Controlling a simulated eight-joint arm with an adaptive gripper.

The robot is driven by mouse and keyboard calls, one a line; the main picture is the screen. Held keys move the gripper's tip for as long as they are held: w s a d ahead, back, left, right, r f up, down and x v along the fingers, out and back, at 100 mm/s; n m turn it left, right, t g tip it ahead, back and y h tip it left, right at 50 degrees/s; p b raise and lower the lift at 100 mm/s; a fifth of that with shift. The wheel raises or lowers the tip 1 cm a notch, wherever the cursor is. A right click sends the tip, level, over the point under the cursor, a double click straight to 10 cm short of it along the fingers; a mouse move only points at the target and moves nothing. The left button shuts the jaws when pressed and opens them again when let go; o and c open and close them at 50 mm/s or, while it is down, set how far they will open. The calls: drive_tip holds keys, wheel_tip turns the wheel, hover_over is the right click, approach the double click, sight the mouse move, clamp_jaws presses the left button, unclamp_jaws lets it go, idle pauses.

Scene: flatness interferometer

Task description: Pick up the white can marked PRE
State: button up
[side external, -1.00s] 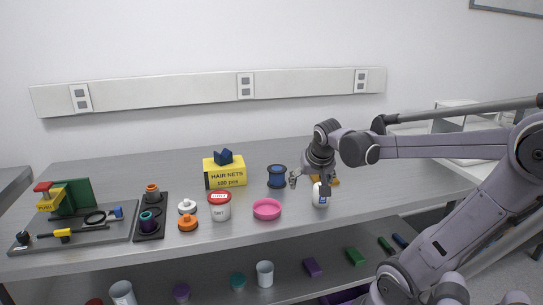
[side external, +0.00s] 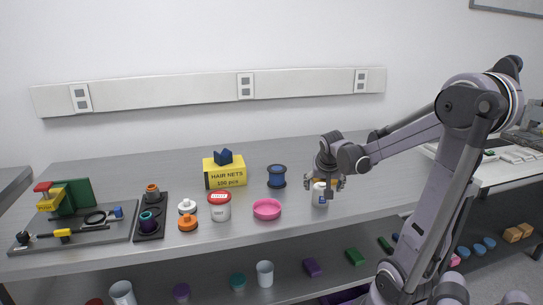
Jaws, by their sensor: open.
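A small white can (side external: 319,198) with a blue mark stands upright on the grey bench in the side external view; its lettering is too small to read. My gripper (side external: 326,185) is open just above and around the can's upper part, with fingers to the left and right of it. I cannot tell whether they touch it. A larger white tub (side external: 220,210) with a red lid stands further left, and its lettering is also unreadable.
A pink ring-shaped dish (side external: 267,209) and a dark blue spool (side external: 277,177) stand left of the can. A yellow hair-nets box (side external: 225,173), orange and white containers (side external: 188,223) and a tool board (side external: 75,240) lie further left. The bench behind is clear.

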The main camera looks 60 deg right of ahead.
sight(322, 188)
drive_tip(key=shift+x, duration=2.5)
drive_tip(key=shift+w, duration=0.1)
drive_tip(key=c, duration=1.3)
